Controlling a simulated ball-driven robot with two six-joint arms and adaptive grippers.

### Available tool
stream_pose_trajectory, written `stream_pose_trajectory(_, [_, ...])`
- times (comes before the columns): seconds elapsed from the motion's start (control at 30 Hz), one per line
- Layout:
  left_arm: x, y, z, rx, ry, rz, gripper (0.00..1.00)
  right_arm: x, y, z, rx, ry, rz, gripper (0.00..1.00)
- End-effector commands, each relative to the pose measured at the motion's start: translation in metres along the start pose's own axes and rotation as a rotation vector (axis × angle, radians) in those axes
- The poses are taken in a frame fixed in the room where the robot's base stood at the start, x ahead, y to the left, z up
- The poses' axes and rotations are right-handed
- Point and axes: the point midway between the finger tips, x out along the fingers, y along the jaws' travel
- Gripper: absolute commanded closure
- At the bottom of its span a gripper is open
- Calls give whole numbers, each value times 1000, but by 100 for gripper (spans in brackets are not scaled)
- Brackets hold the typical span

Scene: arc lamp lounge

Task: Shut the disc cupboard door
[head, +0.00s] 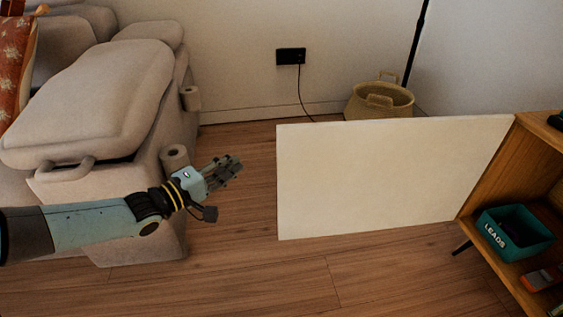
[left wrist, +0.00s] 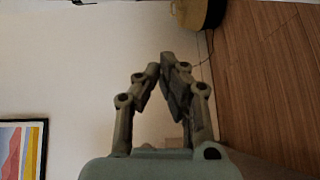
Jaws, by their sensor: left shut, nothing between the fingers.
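The disc cupboard door (head: 390,180) is a flat cream panel standing wide open, reaching left from the wooden cupboard (head: 490,175) at the right of the head view. My left gripper (head: 236,164) is shut and empty, a little to the left of the door's free edge and apart from it. In the left wrist view its fingers (left wrist: 166,62) come together with nothing between them. The door is not clearly visible in the left wrist view. My right gripper is not in view.
A teal box marked LEADS (head: 515,232) sits inside the cupboard. A beige recliner (head: 100,100) stands at the left, close to my left arm. A woven basket (head: 380,98) is behind the door. The wooden floor in front of the door is clear.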

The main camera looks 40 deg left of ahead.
Motion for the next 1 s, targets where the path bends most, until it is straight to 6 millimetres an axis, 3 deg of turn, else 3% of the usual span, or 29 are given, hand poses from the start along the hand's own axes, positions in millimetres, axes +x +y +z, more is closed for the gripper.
stream_pose_trajectory(0.27, [29, 12, 2, -65, -20, 52, 100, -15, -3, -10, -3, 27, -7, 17])
stream_pose_trajectory(0.63, [106, 12, 3, -63, -19, 48, 100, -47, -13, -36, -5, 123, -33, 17])
stream_pose_trajectory(1.0, [81, 18, 32, -63, -19, 47, 100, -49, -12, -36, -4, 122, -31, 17])
